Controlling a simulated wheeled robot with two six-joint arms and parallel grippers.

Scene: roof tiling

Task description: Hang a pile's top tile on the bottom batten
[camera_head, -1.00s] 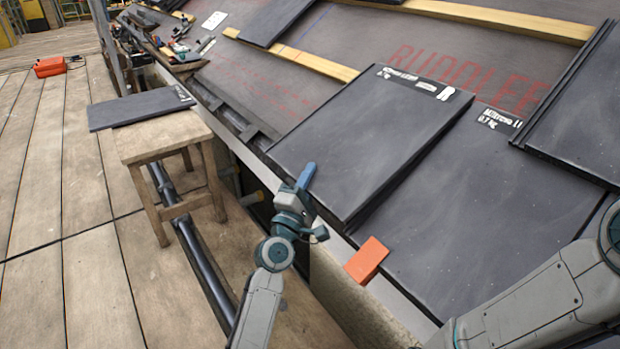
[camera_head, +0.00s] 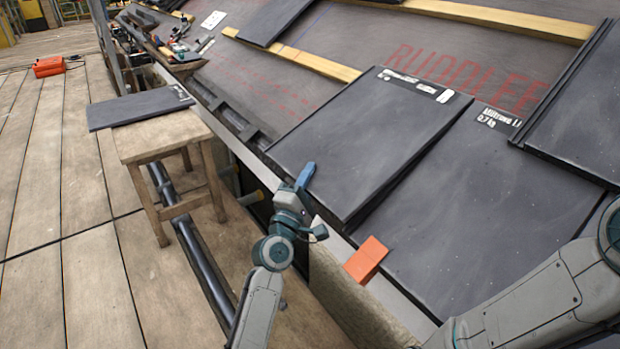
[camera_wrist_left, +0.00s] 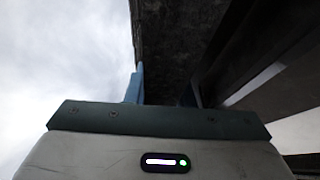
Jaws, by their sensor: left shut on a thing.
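A dark grey tile (camera_head: 365,145) lies slanted over the roof's lower edge in the head view, its upper edge at the line of the lower yellow batten (camera_head: 290,54). Whether it is hooked on that batten is hidden. My left gripper (camera_head: 307,176) is shut on the tile's lower left edge; in the left wrist view the blue fingers (camera_wrist_left: 134,88) close on the dark slab (camera_wrist_left: 172,45). A dark tile (camera_head: 138,108) lies on the wooden stool (camera_head: 165,138). My right arm enters at bottom right; its gripper is out of view.
Laid tiles sit to the right (camera_head: 490,215) and above (camera_head: 276,20). An orange block (camera_head: 366,258) is at the eaves edge. Tools crowd the eaves at the back. The plank deck (camera_head: 70,230) is largely clear; a red case (camera_head: 50,66) stands far left.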

